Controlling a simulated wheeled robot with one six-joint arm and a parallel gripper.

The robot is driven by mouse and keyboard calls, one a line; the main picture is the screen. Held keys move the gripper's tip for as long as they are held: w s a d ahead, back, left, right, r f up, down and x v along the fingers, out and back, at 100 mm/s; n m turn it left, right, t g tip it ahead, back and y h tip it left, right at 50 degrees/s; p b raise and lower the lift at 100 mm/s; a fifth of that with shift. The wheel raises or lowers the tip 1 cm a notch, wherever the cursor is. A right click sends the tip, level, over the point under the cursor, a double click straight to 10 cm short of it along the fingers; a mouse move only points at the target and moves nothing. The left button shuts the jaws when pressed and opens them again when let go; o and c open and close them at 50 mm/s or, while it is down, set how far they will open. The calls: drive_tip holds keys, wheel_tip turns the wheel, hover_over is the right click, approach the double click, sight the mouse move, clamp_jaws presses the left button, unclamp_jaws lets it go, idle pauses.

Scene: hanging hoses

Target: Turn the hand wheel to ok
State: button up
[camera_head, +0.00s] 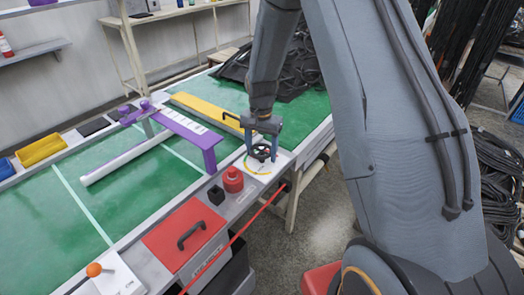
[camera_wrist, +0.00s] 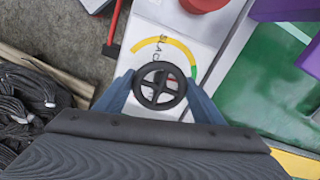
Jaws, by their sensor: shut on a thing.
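The hand wheel (camera_wrist: 160,86) is a small dark ring with crossed spokes, on a white plate (camera_wrist: 158,22). A dial arc (camera_wrist: 165,41) is printed around it, yellow over most of its visible length and green at its right end in the wrist view. Black letters reading about "SLAC" show beside the wheel; the rest is hidden. I cannot make out a pointer or an "ok" mark. My gripper (camera_wrist: 160,97) has one blue-grey finger on each side of the wheel and is shut on its rim. In the head view my gripper (camera_head: 263,147) points down over the wheel.
A red knob (camera_head: 233,179) and a black block (camera_head: 216,195) stand close beside the wheel plate. A purple bracket (camera_head: 188,136) and a yellow bar (camera_head: 205,115) lie on the green table (camera_head: 120,205). A red lid with a handle (camera_head: 184,236) is nearer. Black hoses (camera_head: 487,135) lie right.

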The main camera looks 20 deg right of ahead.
sight(261, 150)
drive_tip(key=shift+w+r+m, duration=0.1)
drive_tip(key=shift+w+m, duration=0.1)
drive_tip(key=shift+m, duration=0.4)
drive_tip(key=o, duration=1.1)
drive_tip(key=shift+c, duration=0.2)
drive_tip(key=shift+s, duration=0.1)
drive_tip(key=shift+r+b, duration=0.8)
drive_tip(key=shift+r, duration=3.1)
drive_tip(key=s+r+n, duration=0.2)
drive_tip(key=s+n, duration=0.2)
drive_tip(key=s, duration=0.8)
drive_tip(key=s+r+n, duration=0.2)
drive_tip(key=s+n, duration=0.3)
drive_tip(key=s, duration=0.7)
drive_tip(key=shift+s+t, duration=0.3)
drive_tip(key=shift+s, duration=0.05)
